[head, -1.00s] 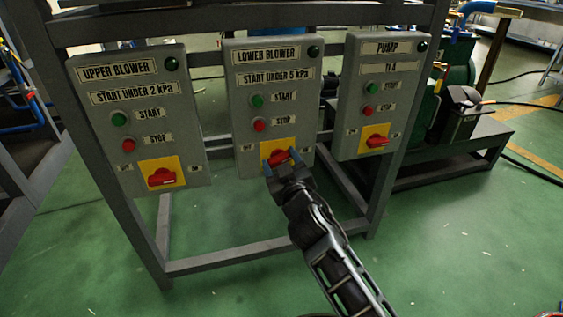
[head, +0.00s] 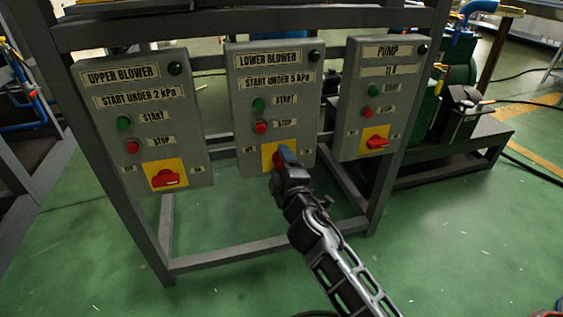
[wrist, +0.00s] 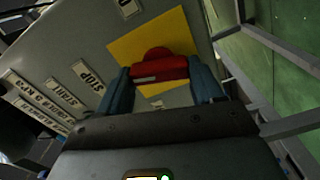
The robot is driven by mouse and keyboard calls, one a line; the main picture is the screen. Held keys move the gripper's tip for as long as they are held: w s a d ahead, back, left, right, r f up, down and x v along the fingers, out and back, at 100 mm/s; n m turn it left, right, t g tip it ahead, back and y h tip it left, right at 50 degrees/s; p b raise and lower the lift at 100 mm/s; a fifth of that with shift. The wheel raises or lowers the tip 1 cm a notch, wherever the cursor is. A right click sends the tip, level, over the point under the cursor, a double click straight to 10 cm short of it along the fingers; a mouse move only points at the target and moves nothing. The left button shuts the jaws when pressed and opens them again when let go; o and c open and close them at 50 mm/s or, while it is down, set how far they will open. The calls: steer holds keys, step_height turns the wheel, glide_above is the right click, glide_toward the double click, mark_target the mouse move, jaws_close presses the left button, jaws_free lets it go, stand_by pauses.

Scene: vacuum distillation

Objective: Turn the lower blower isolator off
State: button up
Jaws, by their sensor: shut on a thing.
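The lower blower panel (head: 272,85) is the middle grey box, with a green START button (head: 259,104), a red STOP button (head: 261,127) and a yellow plate (head: 268,150) low down. The red isolator knob (wrist: 160,67) sits on that plate. My gripper (wrist: 160,85) is shut on the knob, with one blue finger on each side of it. In the head view my gripper (head: 282,157) covers most of the knob. The wrist view is rolled relative to the panel, so the knob's angle on the plate is hard to read.
The upper blower panel (head: 140,118) with its red knob (head: 168,179) is to the left. The pump panel (head: 382,95) with its red knob (head: 377,142) is close on the right. All hang on a grey frame (head: 215,255). Green floor lies below.

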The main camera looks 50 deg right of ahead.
steer(key=shift+n+p, duration=0.35)
steer(key=shift+n, duration=1.25)
steer(key=shift+f, duration=0.1)
steer(key=o, duration=1)
steer(key=shift+o, duration=0.2)
steer(key=v, duration=0.7)
steer(key=shift+s+a+b, duration=0.25)
steer(key=shift+s+b, duration=0.05)
steer(key=shift+b, duration=0.1)
steer(key=shift+a, duration=0.1)
